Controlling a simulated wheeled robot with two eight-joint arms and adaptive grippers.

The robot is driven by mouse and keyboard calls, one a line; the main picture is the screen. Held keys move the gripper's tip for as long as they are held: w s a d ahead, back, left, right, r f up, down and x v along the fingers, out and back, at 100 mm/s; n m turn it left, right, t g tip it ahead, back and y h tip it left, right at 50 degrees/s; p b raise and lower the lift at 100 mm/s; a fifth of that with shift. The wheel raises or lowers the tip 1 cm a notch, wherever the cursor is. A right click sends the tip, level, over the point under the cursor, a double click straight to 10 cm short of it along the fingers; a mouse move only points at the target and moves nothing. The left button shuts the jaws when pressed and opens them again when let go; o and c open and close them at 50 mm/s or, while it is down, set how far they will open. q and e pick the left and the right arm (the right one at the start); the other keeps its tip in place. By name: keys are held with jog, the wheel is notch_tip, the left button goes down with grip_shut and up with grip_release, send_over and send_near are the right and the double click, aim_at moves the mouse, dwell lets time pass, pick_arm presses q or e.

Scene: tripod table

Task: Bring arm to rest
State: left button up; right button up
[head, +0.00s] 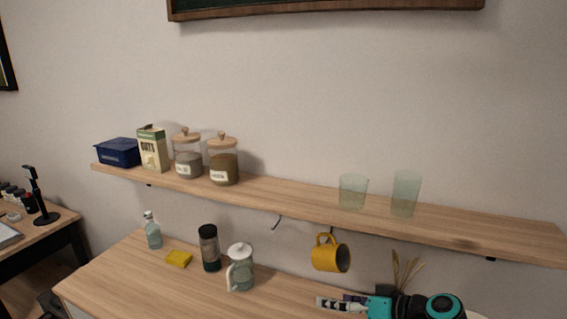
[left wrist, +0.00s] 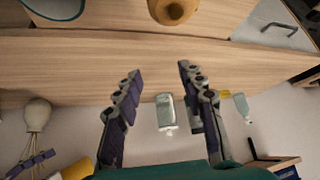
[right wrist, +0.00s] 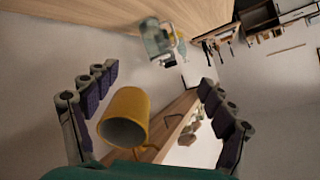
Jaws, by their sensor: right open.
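My right gripper (head: 335,303) shows at the bottom right of the head view, its fingers pointing left, below the hanging yellow mug (head: 330,256). In the right wrist view its fingers (right wrist: 157,85) are spread and empty. The mug (right wrist: 126,118) appears between them there, but I cannot tell how near it is. My left gripper is outside the head view. In the left wrist view its fingers (left wrist: 160,72) are spread wide with nothing held, above the counter. The right gripper also shows at that view's lower left corner (left wrist: 30,165).
A wall shelf (head: 290,197) holds a blue box, a carton, two lidded jars and two glasses. On the counter (head: 130,275) stand a bottle (head: 152,232), yellow sponge (head: 179,259), dark shaker (head: 209,248) and glass pitcher (head: 240,268). Dried stems (head: 402,270) rise behind my right arm.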

jog(key=s+d+f+m+h, duration=0.1)
jog(key=s+f+h, duration=0.1)
jog(key=s, duration=0.3)
jog(key=s+d+f+m+h, duration=0.1)
jog(key=s+f+h, duration=0.2)
jog(key=s, duration=0.3)
jog(key=s+d+f+m+g+h, duration=0.1)
jog(key=s+f+h, duration=0.2)
jog(key=s+h, duration=0.1)
jog(key=shift+s+d+h, duration=0.3)
jog(key=shift+s+d, duration=0.1)
jog(key=shift+s, duration=0.45)
